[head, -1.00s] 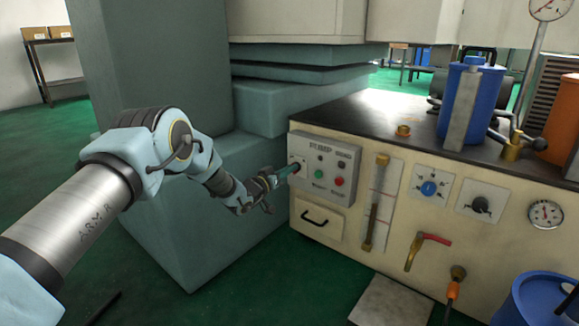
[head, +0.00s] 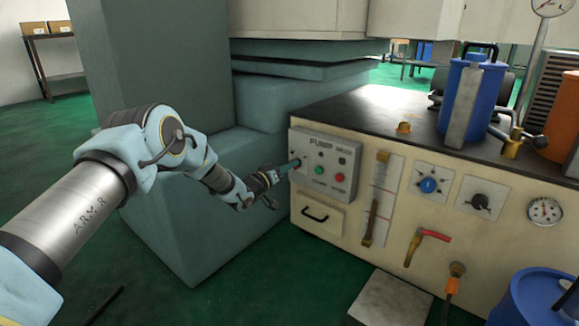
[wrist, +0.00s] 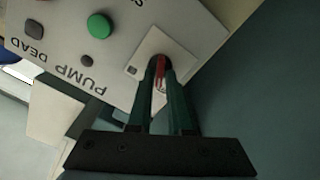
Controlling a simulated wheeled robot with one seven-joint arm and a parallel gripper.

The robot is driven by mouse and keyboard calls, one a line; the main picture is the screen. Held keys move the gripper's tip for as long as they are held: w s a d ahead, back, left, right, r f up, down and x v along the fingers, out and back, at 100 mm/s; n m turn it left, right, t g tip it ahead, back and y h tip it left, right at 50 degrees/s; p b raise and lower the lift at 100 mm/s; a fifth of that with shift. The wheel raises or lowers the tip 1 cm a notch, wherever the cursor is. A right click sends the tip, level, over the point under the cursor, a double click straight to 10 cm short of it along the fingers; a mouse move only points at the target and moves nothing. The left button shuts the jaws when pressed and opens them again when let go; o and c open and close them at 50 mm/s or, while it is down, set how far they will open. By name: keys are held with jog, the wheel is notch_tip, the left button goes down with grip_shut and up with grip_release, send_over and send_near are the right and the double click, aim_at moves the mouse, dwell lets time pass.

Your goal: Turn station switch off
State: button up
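The grey pump panel (head: 325,165) is on the front left of the cream station. At its left edge is a small pale plate (wrist: 142,60) with a red switch lever (wrist: 161,70), seen in the wrist view. My gripper (head: 297,163) reaches the panel from the left. In the wrist view the fingertips (wrist: 160,68) lie on both sides of the red lever, with no clear gap, and appear shut on it. The fingers hide part of the lever, and its on or off marking cannot be read.
A green button (head: 319,170) and a red button (head: 339,177) sit right of the switch. A drawer handle (head: 315,215) is below. A large teal block (head: 185,220) stands close behind my arm.

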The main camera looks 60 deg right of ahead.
jog(key=o, duration=0.3)
jog(key=shift+w+a+p, duration=0.15)
jog(key=shift+a+p, duration=0.8)
jog(key=shift+a, duration=1.75)
jog(key=shift+w+a+p, duration=0.15)
jog(key=shift+a+p, duration=0.8)
jog(key=shift+a, duration=1.75)
